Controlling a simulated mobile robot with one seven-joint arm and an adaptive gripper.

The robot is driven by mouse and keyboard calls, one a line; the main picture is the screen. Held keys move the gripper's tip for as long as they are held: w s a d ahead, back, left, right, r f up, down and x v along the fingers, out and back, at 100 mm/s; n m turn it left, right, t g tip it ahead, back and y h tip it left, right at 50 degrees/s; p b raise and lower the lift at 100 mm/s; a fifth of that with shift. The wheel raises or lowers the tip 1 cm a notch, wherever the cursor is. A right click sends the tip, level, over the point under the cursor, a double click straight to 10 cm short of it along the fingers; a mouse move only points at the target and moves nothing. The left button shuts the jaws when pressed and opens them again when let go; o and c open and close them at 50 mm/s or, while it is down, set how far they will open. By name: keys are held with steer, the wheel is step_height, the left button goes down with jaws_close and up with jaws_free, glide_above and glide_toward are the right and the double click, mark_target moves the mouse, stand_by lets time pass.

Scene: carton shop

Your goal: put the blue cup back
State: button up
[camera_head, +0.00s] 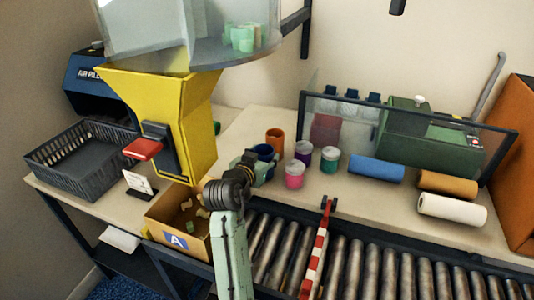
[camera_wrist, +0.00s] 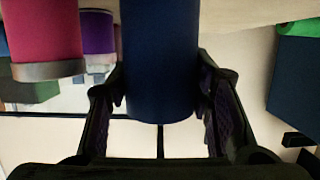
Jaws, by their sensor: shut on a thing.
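The blue cup (camera_head: 263,151) is between the fingers of my gripper (camera_head: 258,166), at the table's front edge behind the carton. In the wrist view the dark blue cup (camera_wrist: 160,50) fills the space between the two fingers of my gripper (camera_wrist: 161,88), and they are shut on it. I cannot tell whether its base touches the table. An orange cup (camera_head: 275,138) stands just behind it. A purple cup (camera_head: 303,151), a pink cup (camera_head: 294,175) and a green cup (camera_head: 329,159) stand to its right.
An open carton (camera_head: 166,238) marked A sits below the yellow hopper (camera_head: 187,110). A roller conveyor (camera_head: 375,262) runs along the front, with a red-and-white striped bar (camera_head: 316,255). Blue (camera_head: 376,169), orange (camera_head: 447,184) and white rolls (camera_head: 452,208) lie right. A black basket (camera_head: 82,160) stands left.

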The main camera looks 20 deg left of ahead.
steer(key=shift+w+f, duration=0.15)
steer(key=shift+f, duration=0.3)
steer(key=o, duration=1.1)
steer(key=shift+r, duration=0.25)
steer(key=shift+s, duration=0.45)
steer(key=b+v, duration=0.3)
steer(key=v, duration=0.8)
steer(key=shift+s+r+b, duration=0.15)
steer(key=shift+b, duration=0.25)
